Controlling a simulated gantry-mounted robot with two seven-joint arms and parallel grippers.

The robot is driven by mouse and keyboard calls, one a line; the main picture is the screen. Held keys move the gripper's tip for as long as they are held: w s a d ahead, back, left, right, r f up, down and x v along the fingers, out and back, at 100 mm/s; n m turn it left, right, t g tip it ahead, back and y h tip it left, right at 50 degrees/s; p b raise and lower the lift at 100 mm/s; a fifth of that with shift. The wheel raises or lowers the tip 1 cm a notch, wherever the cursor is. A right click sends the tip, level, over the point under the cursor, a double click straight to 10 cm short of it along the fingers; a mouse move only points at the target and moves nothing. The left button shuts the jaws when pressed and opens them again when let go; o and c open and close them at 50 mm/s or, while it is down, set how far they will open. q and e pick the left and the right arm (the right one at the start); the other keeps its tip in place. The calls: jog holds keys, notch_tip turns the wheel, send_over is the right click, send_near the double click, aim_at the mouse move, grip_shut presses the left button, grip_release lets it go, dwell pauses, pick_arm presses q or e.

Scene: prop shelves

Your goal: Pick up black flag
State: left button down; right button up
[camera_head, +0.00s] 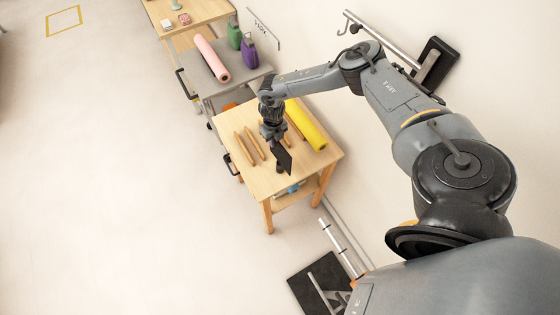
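The black flag (283,157) is a small dark panel over the near part of the wooden table, tilted in the picture. My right gripper (276,143) points down over the table, at the upper end of the flag. The fingertips are small, dark and merge with the flag, so I cannot tell whether they grip it or only touch it. The flag's lower end is near the table top; contact there is unclear. My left gripper is out of view.
The wooden table (262,187) also bears a yellow roll (306,124) and several wooden sticks (245,149). Behind it, a grey cart (236,83) holds a pink roll (212,58), a purple bottle (249,54) and a green bottle (234,34). Open floor lies left.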

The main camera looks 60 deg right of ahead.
grip_shut()
dwell(0.9)
jog(key=shift+r, duration=0.1)
dwell(0.3)
